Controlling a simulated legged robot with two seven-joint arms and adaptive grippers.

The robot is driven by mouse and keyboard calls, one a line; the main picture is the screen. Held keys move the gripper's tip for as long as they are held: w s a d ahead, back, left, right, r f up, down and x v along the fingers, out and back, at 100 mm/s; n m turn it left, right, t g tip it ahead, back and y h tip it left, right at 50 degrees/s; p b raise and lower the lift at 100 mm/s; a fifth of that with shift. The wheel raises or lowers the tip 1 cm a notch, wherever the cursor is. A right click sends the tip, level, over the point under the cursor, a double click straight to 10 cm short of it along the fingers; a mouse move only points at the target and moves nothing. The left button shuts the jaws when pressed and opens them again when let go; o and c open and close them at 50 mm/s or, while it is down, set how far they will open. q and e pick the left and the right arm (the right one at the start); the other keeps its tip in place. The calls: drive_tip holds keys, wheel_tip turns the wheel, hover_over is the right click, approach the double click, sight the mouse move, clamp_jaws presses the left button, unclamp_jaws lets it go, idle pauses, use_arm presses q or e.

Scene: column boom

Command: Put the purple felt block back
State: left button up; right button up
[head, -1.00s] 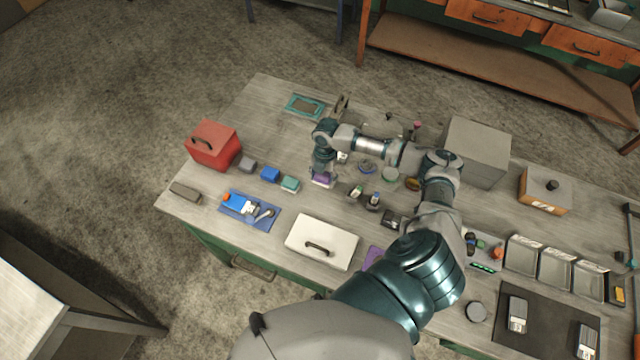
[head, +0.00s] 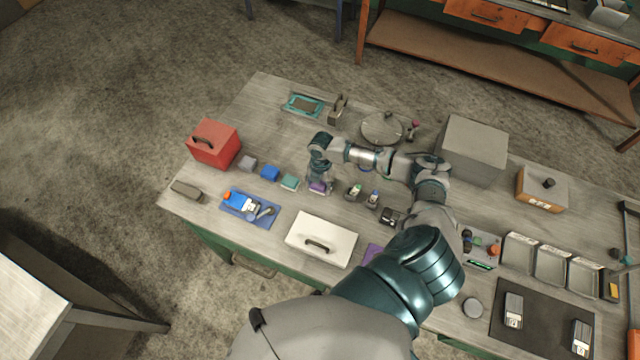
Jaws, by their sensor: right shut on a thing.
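The purple felt block (head: 317,187) is at the right end of a row of small blocks on the workbench. My right gripper (head: 319,180) is shut on it from above and hides part of it. The block is at or very close to the bench top; I cannot tell whether it touches. A teal block (head: 290,182), a blue block (head: 270,173) and a grey block (head: 247,163) stand in line to its left. My left gripper is not in view.
A white lidded box (head: 321,240) stands in front of the block row, and a blue mat (head: 250,209) with tools lies front left. A red box (head: 213,144) is at the left. Small bottles (head: 354,191) stand just right of the gripper. A round disc (head: 382,128) lies behind my arm.

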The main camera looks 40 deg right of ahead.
drive_tip(key=o, duration=1.4)
drive_tip(key=shift+d, duration=0.15)
drive_tip(key=shift+o, duration=0.3)
drive_tip(key=shift+d+f, duration=0.15)
drive_tip(key=shift+d, duration=0.35)
drive_tip(key=shift+d+f, duration=0.1)
drive_tip(key=shift+d, duration=0.25)
drive_tip(key=r, duration=0.3)
drive_tip(key=r+b, duration=0.1)
drive_tip(key=r, duration=0.3)
drive_tip(key=r+b, duration=0.1)
drive_tip(key=r, duration=0.2)
drive_tip(key=shift+w+a+r, duration=0.15)
drive_tip(key=shift+w+a, duration=0.2)
drive_tip(key=shift+w, duration=0.05)
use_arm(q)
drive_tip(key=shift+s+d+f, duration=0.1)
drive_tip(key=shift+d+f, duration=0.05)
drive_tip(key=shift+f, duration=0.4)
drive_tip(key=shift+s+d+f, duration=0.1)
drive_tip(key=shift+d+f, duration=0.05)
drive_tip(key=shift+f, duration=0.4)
use_arm(e)
wheel_tip(320, 180, up, 8)
drive_tip(key=d, duration=0.1)
drive_tip(key=shift+w+d, duration=0.15)
drive_tip(key=shift+d, duration=0.05)
